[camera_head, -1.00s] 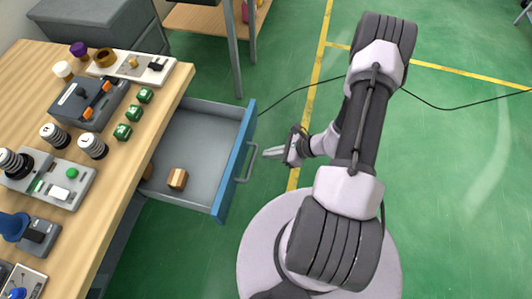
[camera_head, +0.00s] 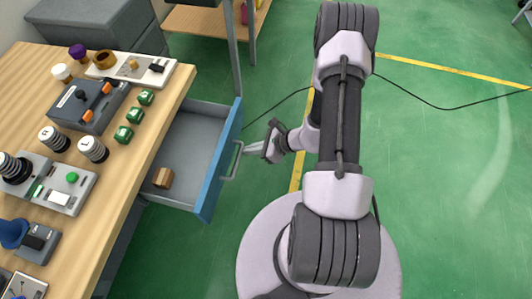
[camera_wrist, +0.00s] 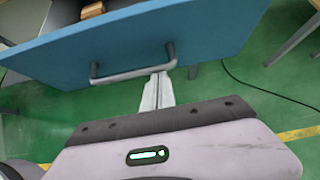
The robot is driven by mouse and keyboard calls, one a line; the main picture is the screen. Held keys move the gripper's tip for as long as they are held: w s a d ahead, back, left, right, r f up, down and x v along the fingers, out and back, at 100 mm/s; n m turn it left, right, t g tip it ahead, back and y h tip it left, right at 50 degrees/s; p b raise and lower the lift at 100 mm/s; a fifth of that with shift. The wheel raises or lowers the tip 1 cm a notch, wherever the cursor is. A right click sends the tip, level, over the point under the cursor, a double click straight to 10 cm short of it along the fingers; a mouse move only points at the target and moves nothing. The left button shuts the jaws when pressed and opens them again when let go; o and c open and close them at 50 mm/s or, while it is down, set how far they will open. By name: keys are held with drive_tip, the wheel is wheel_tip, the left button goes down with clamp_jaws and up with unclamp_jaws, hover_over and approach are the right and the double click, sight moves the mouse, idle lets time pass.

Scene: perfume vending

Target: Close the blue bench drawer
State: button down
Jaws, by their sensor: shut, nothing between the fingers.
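The blue-fronted bench drawer (camera_head: 220,160) is partly pulled out from under the wooden bench. Its grey inside holds a small wooden block (camera_head: 163,178). A grey bar handle (camera_head: 233,160) is on the drawer front. My gripper (camera_head: 246,149) is shut and empty, with its fingertips at the handle. In the wrist view the blue front (camera_wrist: 140,45) fills the upper part. The shut fingertips (camera_wrist: 160,78) reach to the right part of the handle (camera_wrist: 115,76); whether they press on the handle or the panel is hard to tell.
The wooden bench top (camera_head: 135,165) at left carries several switch boxes, green cubes (camera_head: 123,134) and round knobs. A table leg (camera_head: 234,60) stands behind the drawer. A black cable (camera_head: 275,108) runs across the green floor.

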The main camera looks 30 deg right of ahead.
drive_tip(key=w+a+b, duration=0.2)
drive_tip(key=w+a, duration=1.2)
drive_tip(key=shift+a+b, duration=0.1)
drive_tip(key=shift+b, duration=0.25)
drive_tip(key=shift+w+a, duration=0.15)
drive_tip(key=shift+w, duration=0.1)
drive_tip(key=shift+w+r, duration=0.2)
